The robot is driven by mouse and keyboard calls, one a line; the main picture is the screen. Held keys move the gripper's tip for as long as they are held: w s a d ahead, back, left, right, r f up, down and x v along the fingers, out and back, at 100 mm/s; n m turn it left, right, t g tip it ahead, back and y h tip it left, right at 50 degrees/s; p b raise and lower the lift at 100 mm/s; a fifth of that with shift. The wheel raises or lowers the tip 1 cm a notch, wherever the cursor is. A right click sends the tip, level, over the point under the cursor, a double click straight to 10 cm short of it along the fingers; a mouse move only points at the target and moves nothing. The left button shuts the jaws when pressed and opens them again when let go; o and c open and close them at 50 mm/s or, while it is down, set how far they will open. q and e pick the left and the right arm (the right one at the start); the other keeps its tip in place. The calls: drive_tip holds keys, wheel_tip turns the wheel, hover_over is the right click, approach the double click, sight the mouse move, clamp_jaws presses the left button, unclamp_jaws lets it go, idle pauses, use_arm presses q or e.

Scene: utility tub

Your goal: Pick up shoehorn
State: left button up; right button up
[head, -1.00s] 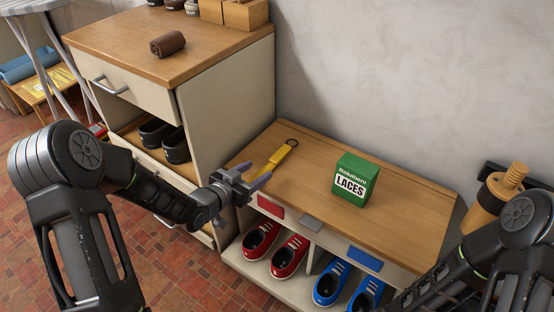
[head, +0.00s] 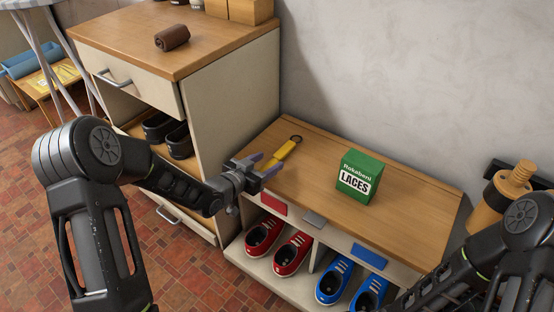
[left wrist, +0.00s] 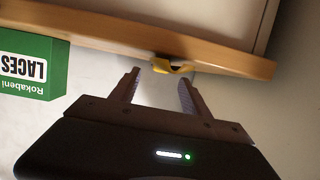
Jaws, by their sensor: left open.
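The shoehorn is the yellow tool (head: 284,151) with a dark ring at its far end. It lies on the wooden top of the low shoe bench, near the bench's left edge. Its near end is partly hidden behind my left gripper (head: 264,165). My left gripper is open and empty, in front of and close to the shoehorn. In the left wrist view the yellow shoehorn (left wrist: 167,66) shows just beyond and between the open fingers (left wrist: 160,85), apart from them. Of my right arm only links show at the lower right; its gripper is out of view.
A green laces box (head: 359,177) stands on the bench top (head: 410,205), right of the shoehorn. A taller cabinet (head: 235,95) rises close on the left, with a brown roll (head: 172,37) on top. Red shoes (head: 292,252) and blue shoes (head: 335,281) sit below the bench top.

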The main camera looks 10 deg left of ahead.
sight(277, 156)
use_arm(q)
drive_tip(key=b+x, duration=0.1)
drive_tip(key=x, duration=0.3)
drive_tip(key=shift+r, duration=0.1)
drive_tip(key=shift+s, duration=0.1)
drive_tip(key=shift+c, duration=0.2)
clamp_jaws()
idle(0.5)
